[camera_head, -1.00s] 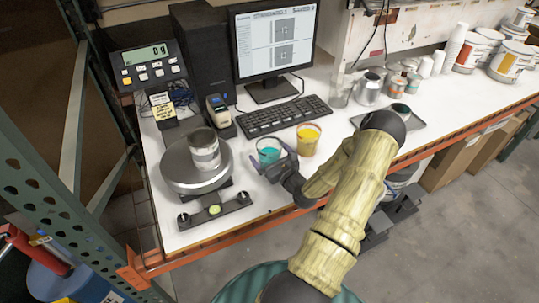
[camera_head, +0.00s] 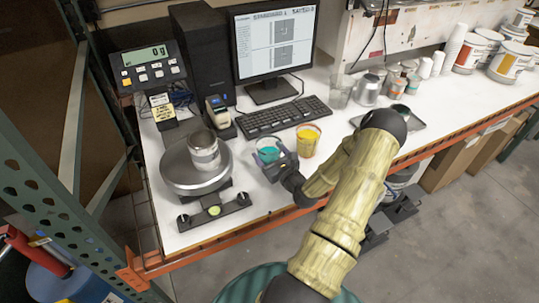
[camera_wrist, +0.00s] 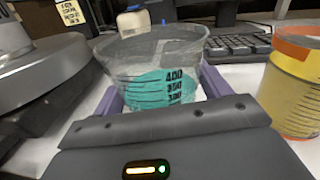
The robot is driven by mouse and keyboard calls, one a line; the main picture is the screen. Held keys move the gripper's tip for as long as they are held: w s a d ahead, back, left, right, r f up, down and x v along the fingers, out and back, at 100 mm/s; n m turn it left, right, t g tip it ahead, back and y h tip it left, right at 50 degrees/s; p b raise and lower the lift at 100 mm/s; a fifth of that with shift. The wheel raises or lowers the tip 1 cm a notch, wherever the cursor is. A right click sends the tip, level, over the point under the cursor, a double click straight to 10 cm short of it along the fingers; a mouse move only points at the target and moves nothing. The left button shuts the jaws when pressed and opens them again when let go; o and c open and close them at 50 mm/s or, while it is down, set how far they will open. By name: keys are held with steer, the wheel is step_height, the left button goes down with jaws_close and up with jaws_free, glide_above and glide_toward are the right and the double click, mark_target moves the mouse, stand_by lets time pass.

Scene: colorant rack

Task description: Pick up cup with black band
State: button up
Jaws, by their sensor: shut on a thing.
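A clear graduated cup with teal liquid (camera_head: 268,151) stands on the white bench, left of a cup of yellow liquid (camera_head: 308,140). My gripper (camera_head: 270,157) is shut on the teal cup. In the wrist view, the teal cup (camera_wrist: 155,70) sits between the two purple fingers (camera_wrist: 160,90), with black volume marks on its side. A black band cannot be made out on it; its lower part is hidden by my gripper. The yellow cup (camera_wrist: 295,85) has an orange band at its rim and stands apart at the right.
A round scale (camera_head: 180,178) with a metal can (camera_head: 204,150) on it stands to the left. Metal cans and small cups stand at the back right. The bench's orange front edge (camera_head: 250,227) is close.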

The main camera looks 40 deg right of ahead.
step_height(320, 180, up, 9)
steer(key=b, duration=0.1)
stand_by(0.7)
steer(key=shift+r, duration=0.1)
stand_by(0.4)
stand_by(0.4)
